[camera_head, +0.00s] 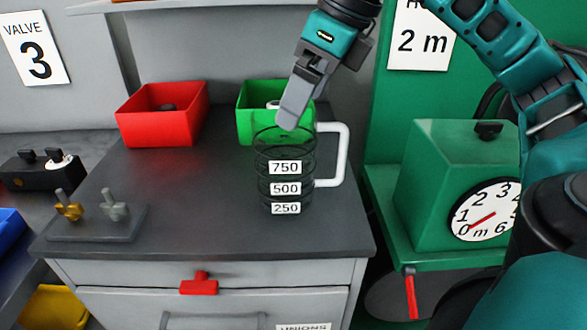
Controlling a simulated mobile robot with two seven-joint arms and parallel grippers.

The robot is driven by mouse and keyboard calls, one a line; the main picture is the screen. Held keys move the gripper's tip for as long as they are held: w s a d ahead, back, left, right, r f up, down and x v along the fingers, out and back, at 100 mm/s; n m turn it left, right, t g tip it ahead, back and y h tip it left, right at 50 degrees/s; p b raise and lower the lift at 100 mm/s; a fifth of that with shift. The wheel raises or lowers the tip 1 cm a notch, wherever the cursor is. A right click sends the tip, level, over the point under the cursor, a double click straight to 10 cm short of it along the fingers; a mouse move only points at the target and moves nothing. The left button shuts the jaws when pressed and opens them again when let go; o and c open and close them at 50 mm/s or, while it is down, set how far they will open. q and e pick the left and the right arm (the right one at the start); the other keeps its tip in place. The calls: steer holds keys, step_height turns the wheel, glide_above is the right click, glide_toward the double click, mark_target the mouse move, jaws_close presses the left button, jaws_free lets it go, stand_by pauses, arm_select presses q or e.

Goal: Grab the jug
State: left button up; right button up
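The jug (286,175) is a clear, dark-tinted ribbed vessel with labels 750, 500 and 250 and a white handle (344,155) on its right side. It stands upright on the dark top of a grey cabinet. My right gripper (289,115) points down at the jug's rim, left of the handle. Its fingertips overlap the rim in the picture; I cannot tell whether they touch it. The fingers are seen nearly edge-on, so their gap is hidden. My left gripper is out of view.
A red bin (163,126) and a green bin (246,125) stand behind the jug. A plate with two wing-nut studs (97,221) lies at the left. A green box with a dial (455,180) stands right. The cabinet top (200,200) is clear between plate and jug.

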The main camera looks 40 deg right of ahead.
mark_target(301, 161)
steer(key=x, duration=0.3)
steer(key=shift+w+f, duration=0.1)
steer(key=shift+w, duration=0.05)
steer(key=shift+c, duration=0.2)
steer(key=c, duration=1.1)
